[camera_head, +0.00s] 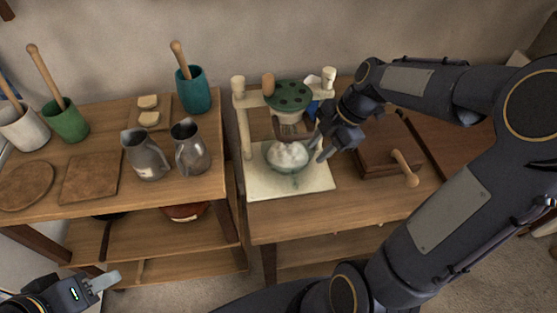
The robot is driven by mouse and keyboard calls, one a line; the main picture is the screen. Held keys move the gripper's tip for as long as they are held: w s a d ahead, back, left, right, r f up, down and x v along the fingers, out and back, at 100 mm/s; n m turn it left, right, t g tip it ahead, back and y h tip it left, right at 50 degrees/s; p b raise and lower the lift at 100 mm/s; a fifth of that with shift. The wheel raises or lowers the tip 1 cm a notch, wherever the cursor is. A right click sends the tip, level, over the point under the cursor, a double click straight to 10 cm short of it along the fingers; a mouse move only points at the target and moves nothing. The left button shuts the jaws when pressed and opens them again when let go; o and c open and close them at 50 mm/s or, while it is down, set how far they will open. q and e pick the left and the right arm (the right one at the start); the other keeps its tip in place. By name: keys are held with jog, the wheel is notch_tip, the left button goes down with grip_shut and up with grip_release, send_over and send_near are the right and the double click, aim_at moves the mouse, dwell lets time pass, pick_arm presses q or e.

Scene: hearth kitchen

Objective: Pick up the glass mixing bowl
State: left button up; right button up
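The glass mixing bowl (286,168) stands upright on a pale board on the right-hand wooden table, with a white heaped content in it. It is under a wooden frame that holds a green perforated disc. My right gripper (320,149) is just to the right of the bowl's rim, fingers pointing down and left. Its two fingers look apart, with nothing visible between them; whether either touches the bowl I cannot tell. My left gripper (103,282) is low at the left, far from the bowl, and its finger gap is not clear.
The wooden frame (245,130) stands close around the bowl. A wooden box (385,150) with a handled tool (404,168) is to the right. Two metal pitchers (147,157) and a teal crock (194,90) stand on the left table. The pale board's (262,185) front is clear.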

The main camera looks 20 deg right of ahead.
aim_at(304, 165)
jog(key=x, duration=0.8)
jog(key=shift+w, duration=0.1)
jog(key=shift+c, duration=0.2)
grip_shut()
